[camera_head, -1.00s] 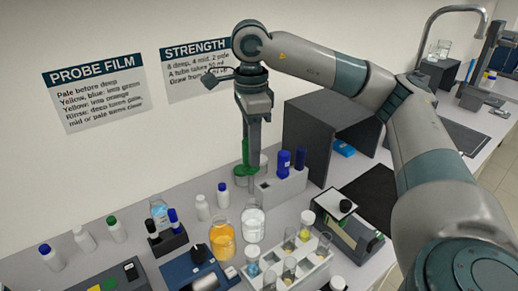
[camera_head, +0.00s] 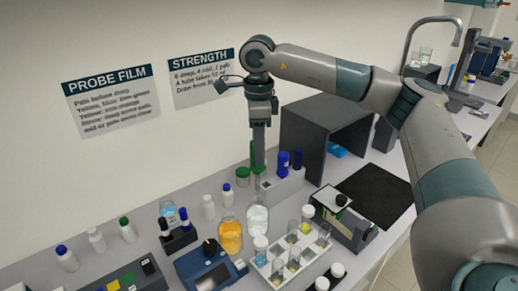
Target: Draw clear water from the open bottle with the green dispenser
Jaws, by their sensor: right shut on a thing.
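My right gripper (camera_head: 259,164) points straight down and is shut on the green dispenser (camera_head: 253,152), which is largely hidden behind the fingers. The dispenser's lower part shows just above the left end of the pale holder block (camera_head: 285,185); I cannot tell whether it is in a slot. A bottle of clear liquid (camera_head: 257,219) stands upright on the bench in front of the block, with no cap visible. The gripper is behind and above this bottle, apart from it. My left gripper is not in view.
Two blue dispensers (camera_head: 283,164) stand in the block. An orange bottle (camera_head: 230,237) touches or nearly touches the clear bottle's left. A rack (camera_head: 262,266) of tubes is in front. A dark box (camera_head: 320,140) stands behind right, and a green-lidded jar (camera_head: 243,175) behind left.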

